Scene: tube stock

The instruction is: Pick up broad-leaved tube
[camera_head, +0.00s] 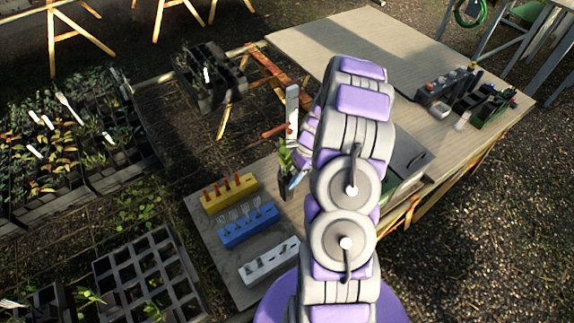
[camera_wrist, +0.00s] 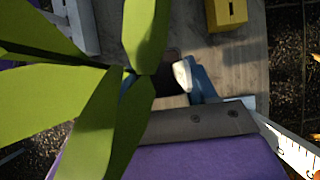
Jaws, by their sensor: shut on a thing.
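The broad-leaved tube (camera_head: 284,183) is a dark tube with wide green leaves (camera_head: 285,158) above it, left of my arm in the head view. My gripper (camera_head: 297,179) is at the tube and shut on it, partly hidden behind my arm links. In the wrist view large green leaves (camera_wrist: 110,90) fill the left and cover much of the dark tube (camera_wrist: 170,85). A small white piece (camera_wrist: 182,75) shows at the tube's side. I cannot tell whether the tube's base touches the table.
Yellow (camera_head: 229,194), blue (camera_head: 248,226) and white (camera_head: 268,261) racks stand on the table, left of the tube. Dark caddies (camera_head: 480,103) stand at the far right. The table's far end (camera_head: 335,40) is clear.

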